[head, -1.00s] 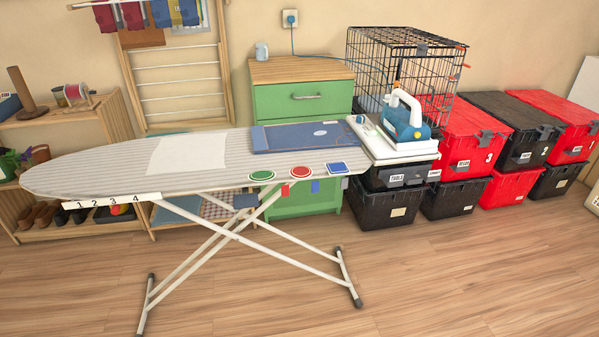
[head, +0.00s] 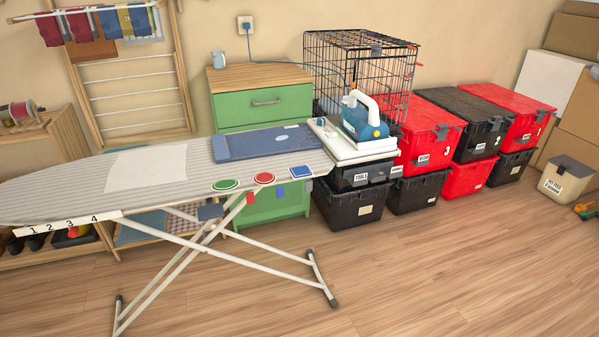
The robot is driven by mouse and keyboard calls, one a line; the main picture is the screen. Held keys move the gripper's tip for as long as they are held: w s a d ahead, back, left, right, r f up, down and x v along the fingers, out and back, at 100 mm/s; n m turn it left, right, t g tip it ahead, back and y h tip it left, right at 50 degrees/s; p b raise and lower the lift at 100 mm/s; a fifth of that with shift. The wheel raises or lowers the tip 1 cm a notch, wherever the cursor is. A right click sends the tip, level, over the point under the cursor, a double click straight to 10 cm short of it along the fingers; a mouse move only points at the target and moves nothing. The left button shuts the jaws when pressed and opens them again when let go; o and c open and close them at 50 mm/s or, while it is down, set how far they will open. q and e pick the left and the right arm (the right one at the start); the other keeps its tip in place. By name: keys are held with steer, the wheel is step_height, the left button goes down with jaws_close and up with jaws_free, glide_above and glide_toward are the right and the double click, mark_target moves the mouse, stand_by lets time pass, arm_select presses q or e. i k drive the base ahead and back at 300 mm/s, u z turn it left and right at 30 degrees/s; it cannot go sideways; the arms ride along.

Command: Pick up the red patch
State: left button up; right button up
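The red patch (head: 265,178) is a small round disc with a pale rim. It lies near the front edge of the ironing board (head: 60,196), towards the board's right end. It sits between a round green patch (head: 226,185) on its left and a square blue patch (head: 301,172) on its right. Small coloured tabs hang at the board's edge below the patches, a red one (head: 250,199) among them. Neither of my grippers is in view.
A blue and white iron (head: 364,117) stands on the board's right end. Behind are a green cabinet (head: 263,108) and a wire crate (head: 333,62). Stacked black and red totes (head: 425,140) stand to the right. The wooden floor (head: 440,270) in front is clear.

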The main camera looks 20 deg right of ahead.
mark_target(263, 178)
steer(key=k, duration=1.3)
steer(key=z, duration=0.7)
steer(key=i, duration=1.95)
steer(key=u, duration=0.5)
